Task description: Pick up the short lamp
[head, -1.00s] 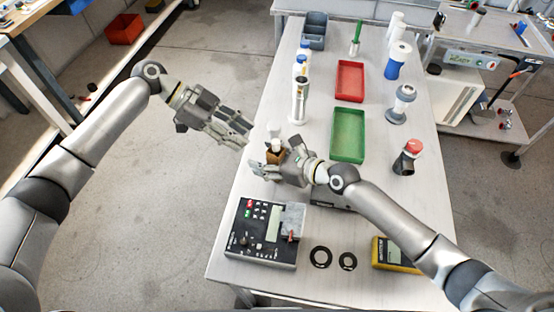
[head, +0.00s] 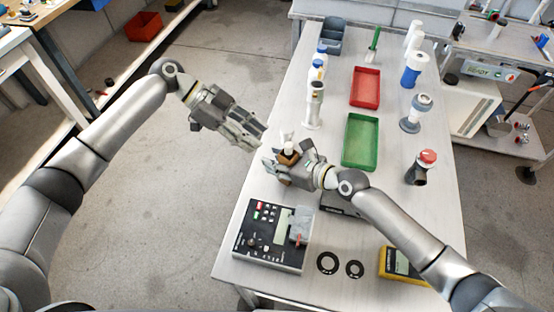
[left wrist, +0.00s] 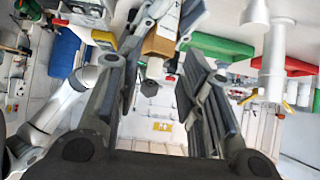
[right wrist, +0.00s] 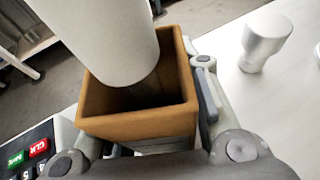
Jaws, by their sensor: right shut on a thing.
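A pale, short cylindrical piece, which looks like the short lamp (head: 287,147), stands in a brown open-topped box. In the right wrist view the white cylinder (right wrist: 100,32) reaches down into the box (right wrist: 140,122); its lower end is hidden there. My right gripper (head: 278,163) is shut on the brown box (head: 288,159), above the table's left side. My left gripper (head: 260,138) is open and empty, up and left of the box. In the left wrist view, the brown box (left wrist: 160,44) shows beyond its spread fingers, apart from them.
A tall white piece (head: 315,107) stands behind the box. Green (head: 361,143) and red (head: 365,88) trays lie to the right. A control box (head: 272,238), two black rings and a yellow meter (head: 395,262) are near the front. Several bottles stand at the back.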

